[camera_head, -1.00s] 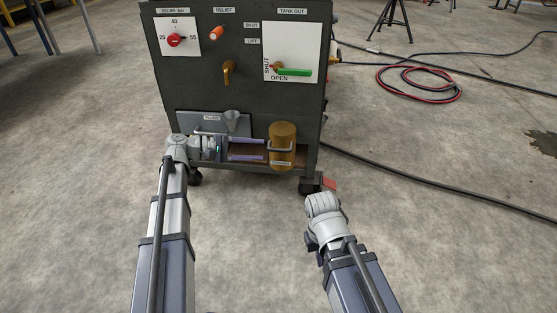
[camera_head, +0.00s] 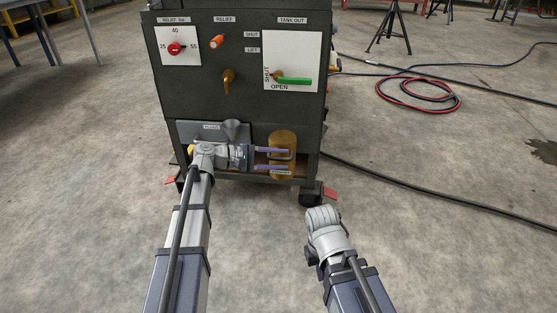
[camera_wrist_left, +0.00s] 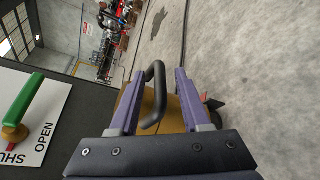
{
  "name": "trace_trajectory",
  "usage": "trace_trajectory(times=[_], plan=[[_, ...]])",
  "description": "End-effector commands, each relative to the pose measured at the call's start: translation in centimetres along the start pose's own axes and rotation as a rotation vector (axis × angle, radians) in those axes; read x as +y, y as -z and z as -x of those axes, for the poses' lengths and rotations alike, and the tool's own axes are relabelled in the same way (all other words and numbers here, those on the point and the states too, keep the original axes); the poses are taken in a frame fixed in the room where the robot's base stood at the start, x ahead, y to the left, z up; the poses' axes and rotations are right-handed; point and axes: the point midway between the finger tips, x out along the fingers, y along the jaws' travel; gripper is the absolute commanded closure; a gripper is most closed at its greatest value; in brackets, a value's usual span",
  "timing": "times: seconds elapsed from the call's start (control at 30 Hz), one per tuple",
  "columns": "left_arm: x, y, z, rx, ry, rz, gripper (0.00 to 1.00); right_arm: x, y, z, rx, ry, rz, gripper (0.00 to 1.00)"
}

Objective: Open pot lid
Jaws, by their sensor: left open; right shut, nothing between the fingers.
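The pot is a brass-coloured cylinder (camera_head: 282,140) standing on the low shelf of the dark cart, with a bar handle. In the left wrist view, the dark, bent handle (camera_wrist_left: 159,88) lies between my left fingers, with part of the brass body (camera_wrist_left: 172,118) behind it. My left gripper (camera_head: 287,159) is open, its two purple fingers reaching across the pot's front, one above the other. It also shows in the left wrist view (camera_wrist_left: 158,80), with gaps visible beside the handle. My right gripper (camera_head: 313,262) is low in front of the cart, mostly hidden by its own wrist, shut and empty.
Hoses (camera_head: 420,95) lie on the floor to the right.

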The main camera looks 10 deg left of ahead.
Motion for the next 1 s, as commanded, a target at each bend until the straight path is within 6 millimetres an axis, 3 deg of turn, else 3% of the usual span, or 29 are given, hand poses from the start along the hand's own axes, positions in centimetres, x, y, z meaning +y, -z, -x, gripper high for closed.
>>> trace_trajectory(times=[0.1,0.53,1.0], plan=[[0.0,0.0,0.02,0.0,0.0,0.0,0.53,0.0,0.0,0.01,0.0,0.0,0.0,1.0],[-0.03,-0.01,0.04,0.0,0.001,0.0,1.0,0.0,0.0,0.01,0.0,0.0,0.0,1.0],[-0.09,-0.03,0.04,0.0,0.003,-0.001,1.0,0.0,0.0,0.0,0.0,0.0,0.0,1.0]])
